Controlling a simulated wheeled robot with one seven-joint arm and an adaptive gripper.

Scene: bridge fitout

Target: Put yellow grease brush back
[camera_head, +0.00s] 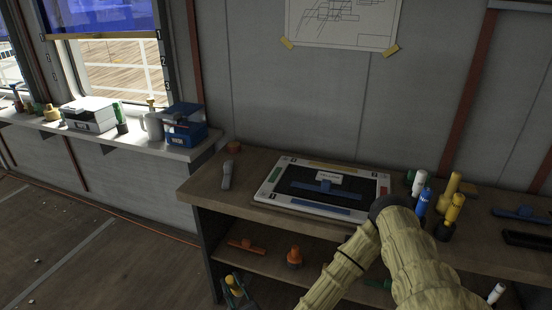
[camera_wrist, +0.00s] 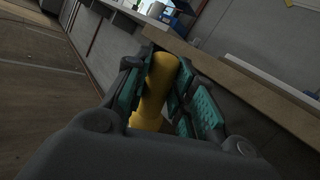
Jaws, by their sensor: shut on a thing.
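A yellow rounded cylinder (camera_wrist: 155,90), which looks like the yellow grease brush's body, is between the teal pads of my gripper (camera_wrist: 165,85) in the wrist view. My gripper is shut on it. In the head view my gripper (camera_head: 235,288) is low at the bottom, in front of the bench's left end and below its top, with a bit of the yellow brush (camera_head: 238,279) showing. The brush's lower end is hidden by the gripper.
The workbench (camera_head: 210,191) carries a framed board (camera_head: 275,199), a grey tool (camera_head: 227,174) and several upright bottles, yellow ones (camera_head: 453,208) among them. An orange tool (camera_head: 247,246) and an orange knob (camera_head: 295,257) lie on the lower shelf. A window sill (camera_head: 190,153) holds boxes.

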